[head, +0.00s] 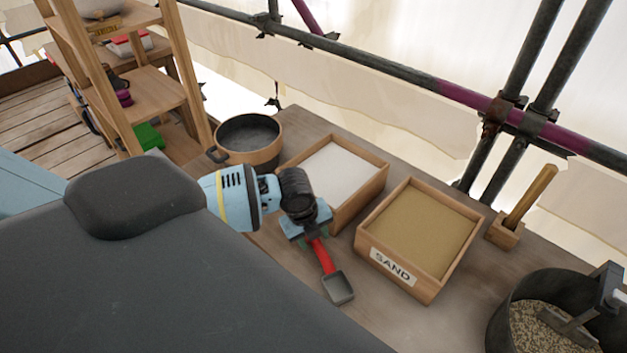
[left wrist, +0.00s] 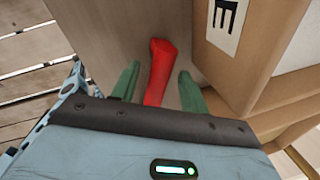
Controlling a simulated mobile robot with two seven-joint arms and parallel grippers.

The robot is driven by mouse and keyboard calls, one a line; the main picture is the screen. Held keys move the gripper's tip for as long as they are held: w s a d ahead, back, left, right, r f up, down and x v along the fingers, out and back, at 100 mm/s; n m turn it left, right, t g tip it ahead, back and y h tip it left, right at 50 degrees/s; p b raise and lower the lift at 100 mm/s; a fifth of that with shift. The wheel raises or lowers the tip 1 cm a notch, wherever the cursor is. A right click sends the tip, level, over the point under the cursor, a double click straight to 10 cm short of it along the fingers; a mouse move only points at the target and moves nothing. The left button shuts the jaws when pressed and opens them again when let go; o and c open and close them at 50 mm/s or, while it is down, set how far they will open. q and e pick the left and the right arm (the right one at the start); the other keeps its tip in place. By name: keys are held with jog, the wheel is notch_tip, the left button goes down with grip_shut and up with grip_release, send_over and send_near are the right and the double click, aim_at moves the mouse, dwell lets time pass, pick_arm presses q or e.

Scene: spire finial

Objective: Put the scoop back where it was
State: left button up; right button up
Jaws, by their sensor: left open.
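The scoop (head: 337,286) has a red handle and a grey square pan. It lies on the wooden table, in front of the sand box (head: 403,276) and the box of white powder (head: 338,172). My left gripper (head: 311,240) is over the handle's near end. In the left wrist view the red handle (left wrist: 160,72) lies between the two green fingers of my left gripper (left wrist: 160,85), with gaps on both sides. The fingers are open and do not grip it. The scoop's pan is out of the left wrist view. My right gripper is not in view.
A dark pot (head: 250,141) stands at the back left. A wooden block with an upright handle (head: 520,205) is right of the sand box. A black bucket of grainy mix (head: 540,325) is at the lower right. Scaffold pipes run behind the table; a shelf (head: 150,95) stands left.

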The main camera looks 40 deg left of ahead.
pick_arm(q)
jog(key=p+v, duration=0.1)
jog(key=v, duration=1)
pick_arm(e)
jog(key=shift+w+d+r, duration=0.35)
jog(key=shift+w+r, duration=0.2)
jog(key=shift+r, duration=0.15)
